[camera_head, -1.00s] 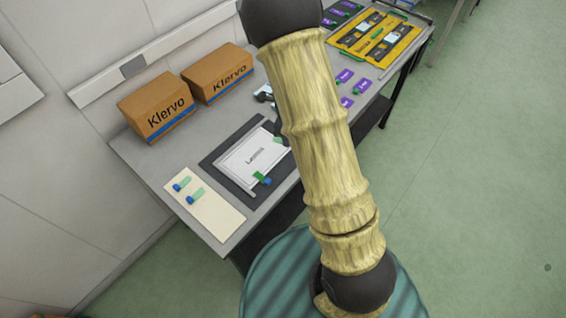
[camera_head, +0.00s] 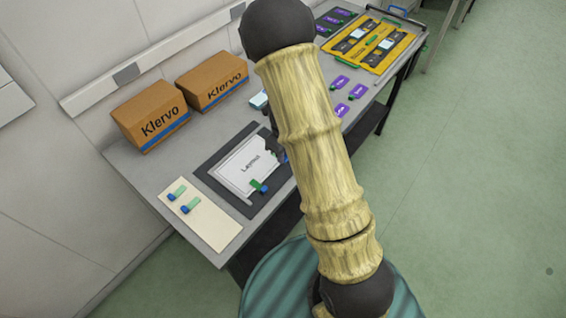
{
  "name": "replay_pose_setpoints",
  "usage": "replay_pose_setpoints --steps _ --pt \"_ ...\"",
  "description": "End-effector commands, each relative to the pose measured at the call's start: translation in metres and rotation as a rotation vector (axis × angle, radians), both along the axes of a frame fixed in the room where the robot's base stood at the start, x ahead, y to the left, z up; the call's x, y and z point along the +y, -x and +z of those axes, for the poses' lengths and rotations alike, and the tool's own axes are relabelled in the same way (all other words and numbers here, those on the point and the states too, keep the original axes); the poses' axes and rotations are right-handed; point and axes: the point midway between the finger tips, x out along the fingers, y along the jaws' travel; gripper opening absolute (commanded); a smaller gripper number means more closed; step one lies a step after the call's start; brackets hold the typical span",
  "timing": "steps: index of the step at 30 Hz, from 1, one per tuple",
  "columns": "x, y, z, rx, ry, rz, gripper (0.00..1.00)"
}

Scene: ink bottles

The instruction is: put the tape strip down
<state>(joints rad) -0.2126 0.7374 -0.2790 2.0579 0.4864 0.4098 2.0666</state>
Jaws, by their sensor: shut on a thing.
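My gripper (camera_head: 272,150) shows only as dark pieces at the right edge of the white labelled panel (camera_head: 233,172); my arm hides most of it. It is shut on a tape strip, of which only a small blue bit (camera_head: 285,157) shows beside the arm. Whether this strip touches the panel cannot be told. Another green tape strip with a blue end (camera_head: 258,187) lies at the panel's near corner. Two more green-and-blue strips (camera_head: 177,192) (camera_head: 190,206) lie on a cream card (camera_head: 215,228) to the left. The panel lies on a dark grey mat (camera_head: 243,206).
Two brown Klervo boxes (camera_head: 150,116) (camera_head: 212,80) stand along the wall side of the grey table (camera_head: 140,170). Purple labels (camera_head: 358,91) and a yellow tray (camera_head: 390,57) with dark items lie farther back. Bare table lies left of the mat.

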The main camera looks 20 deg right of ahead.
Motion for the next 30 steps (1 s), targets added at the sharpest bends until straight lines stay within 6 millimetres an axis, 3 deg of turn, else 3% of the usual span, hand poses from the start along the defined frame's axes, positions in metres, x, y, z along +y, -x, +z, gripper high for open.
replay_pose_setpoints --steps 3,14,22,30 --pt "0.0 0.0 -0.013 0.0 0.0 0.0 0.1" --pt "0.0 0.0 -0.018 -0.001 0.001 0.0 0.1" --pt "0.0 0.0 -0.05 0.0 0.0 0.0 0.1" --pt "0.0 -0.001 -0.051 -0.003 0.0 0.001 0.1"
